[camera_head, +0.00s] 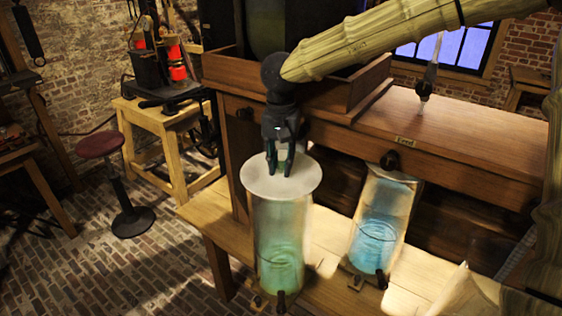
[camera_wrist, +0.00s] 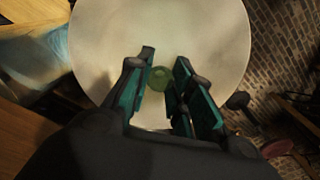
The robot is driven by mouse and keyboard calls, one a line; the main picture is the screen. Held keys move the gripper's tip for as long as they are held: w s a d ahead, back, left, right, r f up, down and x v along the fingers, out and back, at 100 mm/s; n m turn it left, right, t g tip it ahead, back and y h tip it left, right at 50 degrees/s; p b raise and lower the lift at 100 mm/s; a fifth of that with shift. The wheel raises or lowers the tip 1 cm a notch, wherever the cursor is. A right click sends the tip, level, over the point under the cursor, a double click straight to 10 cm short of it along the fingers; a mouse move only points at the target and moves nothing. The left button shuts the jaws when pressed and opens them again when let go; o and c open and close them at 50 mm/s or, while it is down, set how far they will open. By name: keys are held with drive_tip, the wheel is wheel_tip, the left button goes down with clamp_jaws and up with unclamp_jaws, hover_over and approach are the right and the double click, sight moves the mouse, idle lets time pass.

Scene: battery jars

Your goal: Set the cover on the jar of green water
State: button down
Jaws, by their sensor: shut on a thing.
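The jar of green water (camera_head: 280,240) is a tall glass cylinder on the wooden bench in the head view. The cover (camera_head: 262,186) is a pale round disc over the jar's mouth. It looks level, but I cannot tell whether it rests on the rim or hangs just above it. My gripper (camera_head: 280,170) is above the cover, fingers pointing down, shut on its knob. In the wrist view the cover (camera_wrist: 200,35) fills the upper middle, and its greenish knob (camera_wrist: 160,82) is between the fingertips (camera_wrist: 163,76). The jar is hidden under the cover there.
A jar of blue water (camera_head: 380,225) stands to the right on the bench (camera_head: 325,262). Behind is a wooden cabinet with a ledge (camera_head: 450,135). A stool (camera_head: 103,145) and a small wooden table (camera_head: 160,113) stand at the left.

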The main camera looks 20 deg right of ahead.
sight(281, 163)
drive_tip(key=shift+f, duration=0.5)
idle(0.3)
drive_tip(key=c, duration=1.5)
unclamp_jaws()
drive_tip(key=shift+c, duration=0.2)
wheel_tip(281, 163, up, 8)
drive_tip(key=p, duration=0.9)
drive_tip(key=shift+r+p, duration=0.2)
drive_tip(key=shift+p, duration=0.15)
drive_tip(key=shift+r+p, duration=0.4)
drive_tip(key=shift+r, duration=0.9)
